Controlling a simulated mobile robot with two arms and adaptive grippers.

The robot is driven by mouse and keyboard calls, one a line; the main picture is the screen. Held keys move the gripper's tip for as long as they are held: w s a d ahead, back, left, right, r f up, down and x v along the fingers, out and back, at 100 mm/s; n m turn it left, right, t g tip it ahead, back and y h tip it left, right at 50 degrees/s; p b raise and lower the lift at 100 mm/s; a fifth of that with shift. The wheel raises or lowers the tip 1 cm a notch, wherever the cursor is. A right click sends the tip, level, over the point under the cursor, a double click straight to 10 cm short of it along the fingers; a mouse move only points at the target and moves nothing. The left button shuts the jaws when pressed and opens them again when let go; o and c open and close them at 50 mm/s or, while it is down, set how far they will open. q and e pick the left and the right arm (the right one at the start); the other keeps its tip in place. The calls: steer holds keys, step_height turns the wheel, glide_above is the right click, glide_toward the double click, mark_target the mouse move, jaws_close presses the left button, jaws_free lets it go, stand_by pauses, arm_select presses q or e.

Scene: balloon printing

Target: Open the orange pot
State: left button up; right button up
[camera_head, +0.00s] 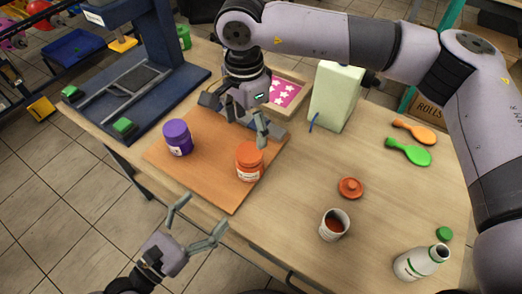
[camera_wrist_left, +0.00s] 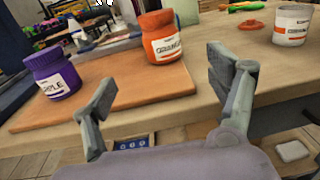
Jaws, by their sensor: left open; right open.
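The orange pot (camera_head: 249,164) stands upright on the wooden board (camera_head: 205,180), with its orange lid seemingly on. My left gripper (camera_head: 201,216) is open and empty in front of the table edge, apart from the pots. Its fingers also show in the left wrist view (camera_wrist_left: 165,85), with the orange pot beyond them.
A purple pot (camera_head: 177,138) stands left of the orange pot. A loose orange lid (camera_head: 350,188) and an open white pot (camera_head: 334,225) are on the right. A blue press (camera_head: 135,65) is at left.

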mark_target(250, 161)
arm_select(q)
steer(key=x, duration=1.7)
steer(key=shift+c, duration=0.5)
jaws_close()
arm_select(e)
steer(key=shift+s, duration=0.1)
steer(key=m, duration=0.6)
steer(key=shift+a, duration=0.1)
steer(key=m, duration=0.7)
steer(key=shift+m, duration=0.3)
steer(key=shift+f, duration=4)
